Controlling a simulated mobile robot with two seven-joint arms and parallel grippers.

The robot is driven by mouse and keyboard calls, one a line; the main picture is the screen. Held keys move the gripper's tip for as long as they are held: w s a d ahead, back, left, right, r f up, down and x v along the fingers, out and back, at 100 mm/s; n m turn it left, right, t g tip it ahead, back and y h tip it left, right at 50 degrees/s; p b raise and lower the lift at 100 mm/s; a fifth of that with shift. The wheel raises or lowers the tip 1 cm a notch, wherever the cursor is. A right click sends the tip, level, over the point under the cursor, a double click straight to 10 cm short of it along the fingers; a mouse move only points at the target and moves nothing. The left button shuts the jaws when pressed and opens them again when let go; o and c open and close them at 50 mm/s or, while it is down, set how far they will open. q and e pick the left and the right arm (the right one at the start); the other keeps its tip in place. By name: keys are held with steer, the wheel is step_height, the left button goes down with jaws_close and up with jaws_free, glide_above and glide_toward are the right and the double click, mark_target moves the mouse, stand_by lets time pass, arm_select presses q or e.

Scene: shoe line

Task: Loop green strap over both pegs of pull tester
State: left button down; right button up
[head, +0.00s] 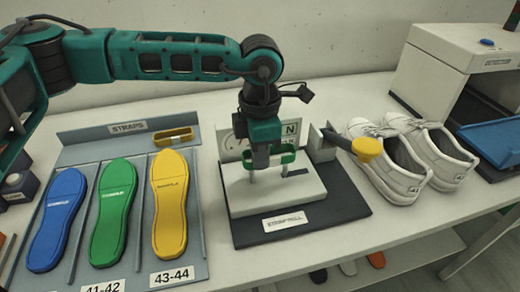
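The green strap (287,157) is a short loop level with the tops of the two pegs of the pull tester (310,188). The left peg (251,178) and the right peg (284,171) are pale posts showing below it. I cannot tell whether the strap is around the pegs or just above them. My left gripper (262,162) points straight down at the middle of the strap and appears shut on it, hiding part of it. My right gripper is not in view.
The straps rack (85,152) at left holds a yellow strap (174,136) and blue, green and yellow soles. The tester has a yellow-ended handle (367,149) at its right. White shoes (395,180) stand right of it, near a blue tray (497,140) and a white machine (455,60).

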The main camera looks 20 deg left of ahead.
arm_select(q)
steer(key=shift+f+b, duration=0.35)
steer(key=shift+f, duration=0.45)
steer(key=shift+f+b, duration=1.75)
steer(key=shift+f, duration=0.15)
steer(key=c, duration=1.3)
jaws_free()
steer(key=shift+r, duration=0.1)
steer(key=shift+o, duration=0.2)
steer(key=shift+a, duration=0.1)
